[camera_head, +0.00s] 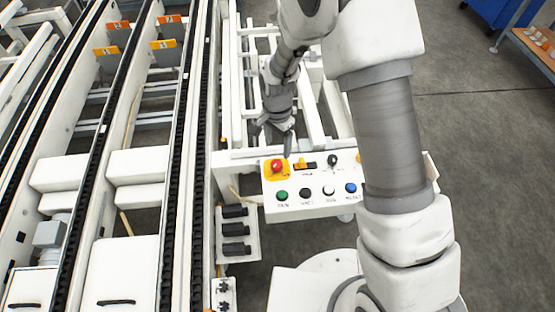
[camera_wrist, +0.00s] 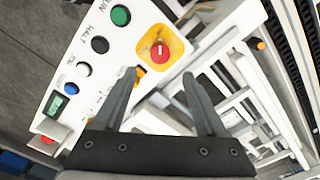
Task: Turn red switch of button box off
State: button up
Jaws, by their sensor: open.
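The white button box (camera_head: 300,180) is in the middle of the head view and at the upper left of the wrist view (camera_wrist: 127,48). Its red switch (camera_head: 276,166) is a round knob on a yellow plate at the box's far left corner. In the wrist view the red switch (camera_wrist: 160,53) has a pale mark on its face and appears just beyond my fingertips. My gripper (camera_head: 273,131) is just behind the box in the head view. In the wrist view my gripper (camera_wrist: 160,76) has its two dark fingers spread, with nothing between them.
The box also carries an orange-and-black switch (camera_head: 305,165), a black knob (camera_head: 333,160), and green (camera_head: 282,196), black, white and blue (camera_head: 350,187) buttons. White frame bars lie behind it. Conveyor rails with dark chains (camera_head: 185,130) run along the left. Grey floor (camera_head: 470,140) is clear at right.

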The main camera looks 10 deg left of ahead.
aim_at(277, 163)
notch_tip(277, 163, down, 9)
jog(key=shift+r, duration=0.1)
dwell(0.4)
grip_shut()
